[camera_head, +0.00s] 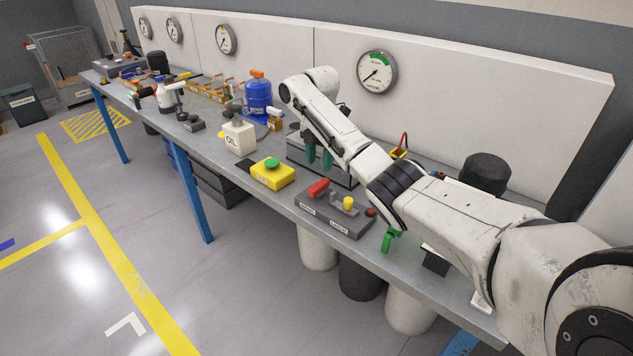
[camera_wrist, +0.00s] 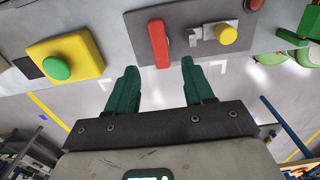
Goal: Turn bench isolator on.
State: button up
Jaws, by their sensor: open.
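The grey switch panel (camera_head: 335,220) lies on the bench and carries a red handle (camera_head: 318,188), a yellow knob (camera_head: 348,203) and a small dark red knob (camera_head: 371,211). I take the red handle to be the bench isolator; the panel's labels are too small to read. In the wrist view the red handle (camera_wrist: 158,44) points lengthwise up and down the picture. My gripper (camera_wrist: 156,66) is open and empty, its teal fingers pointing towards the panel, with the handle between their directions and apart from them. In the head view my gripper (camera_head: 319,158) hangs just behind the panel.
A yellow box with a green button (camera_head: 272,173) is left of the panel. An oil can (camera_head: 239,137) and a blue canister (camera_head: 258,95) stand farther left. A green-handled part (camera_head: 389,238) sits at the bench edge, right. A wall gauge (camera_head: 376,73) is behind.

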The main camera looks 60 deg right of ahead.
aim_at(319, 184)
notch_tip(319, 184, down, 8)
jog(key=shift+f+p, duration=0.1)
jog(key=shift+p, duration=0.2)
jog(key=shift+c, duration=0.4)
grip_shut()
